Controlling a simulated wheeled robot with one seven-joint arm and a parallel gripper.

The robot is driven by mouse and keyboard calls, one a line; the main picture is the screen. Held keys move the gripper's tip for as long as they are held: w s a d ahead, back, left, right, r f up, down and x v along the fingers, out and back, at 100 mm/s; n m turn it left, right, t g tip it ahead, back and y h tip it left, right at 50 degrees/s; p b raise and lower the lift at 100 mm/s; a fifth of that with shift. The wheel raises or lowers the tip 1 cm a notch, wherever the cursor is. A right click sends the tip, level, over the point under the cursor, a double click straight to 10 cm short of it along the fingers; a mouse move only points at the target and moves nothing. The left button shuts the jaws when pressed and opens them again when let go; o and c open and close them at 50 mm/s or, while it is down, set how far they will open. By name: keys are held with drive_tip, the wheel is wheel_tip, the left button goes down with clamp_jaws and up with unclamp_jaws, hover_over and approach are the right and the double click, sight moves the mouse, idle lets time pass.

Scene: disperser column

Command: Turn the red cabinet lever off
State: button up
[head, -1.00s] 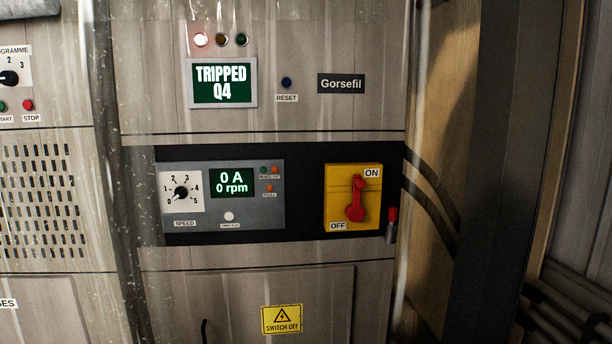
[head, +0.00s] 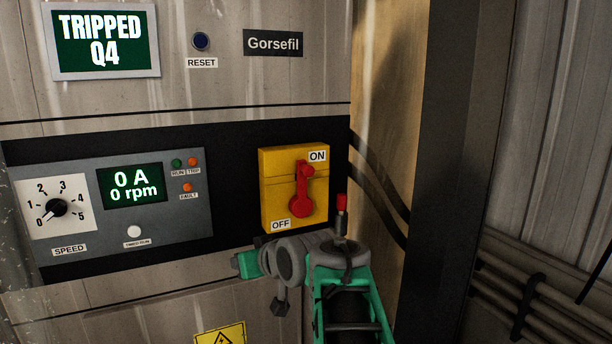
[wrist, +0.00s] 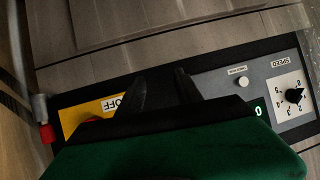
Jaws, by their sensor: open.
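The red cabinet lever (head: 301,186) is on a yellow switch plate (head: 267,187) on the cabinet front. Its arm stands nearly upright, with its upper end by the ON label at upper right. The OFF label (head: 281,224) is at lower left. In the wrist view, part of the yellow plate (wrist: 72,118) shows, turned over, with the lever mostly hidden behind my green gripper body. My gripper (wrist: 159,80) is open, its two dark fingers apart with nothing seen between them. In the head view my arm is below the plate, apart from the lever; the fingers cannot be made out there.
Left is a grey speed panel (head: 198,215) with a dial and a display reading 0 A, 0 rpm. Above, a screen (head: 104,40) reads TRIPPED Q4. Dark cables run at right.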

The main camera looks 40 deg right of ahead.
drive_tip(key=d+r+t+h, duration=0.2)
drive_tip(key=d+r, duration=0.4)
drive_tip(key=d, duration=0.2)
drive_tip(key=m+t+h, duration=0.1)
drive_tip(key=t+h, duration=0.1)
drive_tip(key=t, duration=0.1)
approach(310, 172)
drive_tip(key=x, duration=0.4)
drive_tip(key=p+x, duration=0.1)
drive_tip(key=x, duration=0.6)
drive_tip(key=shift+s+p, duration=0.1)
drive_tip(key=shift+p, duration=0.25)
drive_tip(key=shift+c, duration=0.5)
clamp_jaws()
